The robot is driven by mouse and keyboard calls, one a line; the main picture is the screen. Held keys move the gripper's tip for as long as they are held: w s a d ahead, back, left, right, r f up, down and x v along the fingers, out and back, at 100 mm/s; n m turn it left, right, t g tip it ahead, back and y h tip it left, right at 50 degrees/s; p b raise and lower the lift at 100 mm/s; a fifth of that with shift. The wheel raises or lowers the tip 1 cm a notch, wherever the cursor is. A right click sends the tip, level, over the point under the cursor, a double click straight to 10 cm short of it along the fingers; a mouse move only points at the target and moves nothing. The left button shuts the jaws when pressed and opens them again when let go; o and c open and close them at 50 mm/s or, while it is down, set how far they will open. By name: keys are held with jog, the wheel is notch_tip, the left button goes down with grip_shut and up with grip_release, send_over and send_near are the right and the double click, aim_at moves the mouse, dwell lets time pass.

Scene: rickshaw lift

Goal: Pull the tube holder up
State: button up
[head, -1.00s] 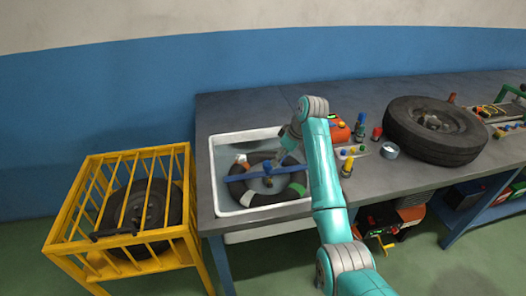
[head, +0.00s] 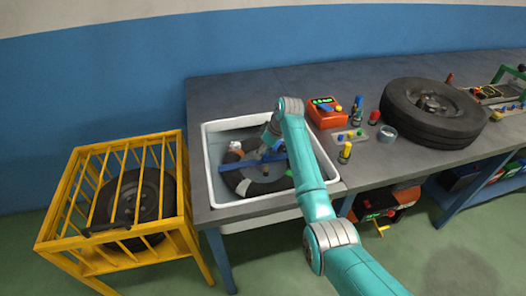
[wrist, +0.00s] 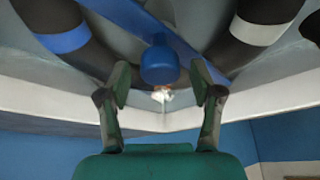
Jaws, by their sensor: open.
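The tube holder is a blue bar (head: 233,164) lying across a dark inner tube (head: 240,183) with colored bands in the white water tub (head: 212,190). In the wrist view the bar (wrist: 190,48) runs diagonally, with a round blue knob (wrist: 160,65) standing out from it. My gripper (wrist: 160,82) is open, its two fingers to either side of the knob's lower end with a gap on each side. In the head view my arm covers part of the tub, and my gripper and the knob are mostly hidden.
The yellow cage (head: 60,205) with a wheel inside stands left of the bench. An orange device (head: 326,111), small bottles, a tape roll (head: 387,134) and a big tire (head: 430,110) lie right of the tub. The tub's rim is close to my gripper.

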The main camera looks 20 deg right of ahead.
jog(key=shift+w+a+f, duration=0.15)
jog(key=shift+f, duration=0.35)
grip_shut()
notch_tip(320, 180, up, 8)
jog(key=shift+r, duration=0.1)
grip_release()
jog(key=shift+r, duration=0.1)
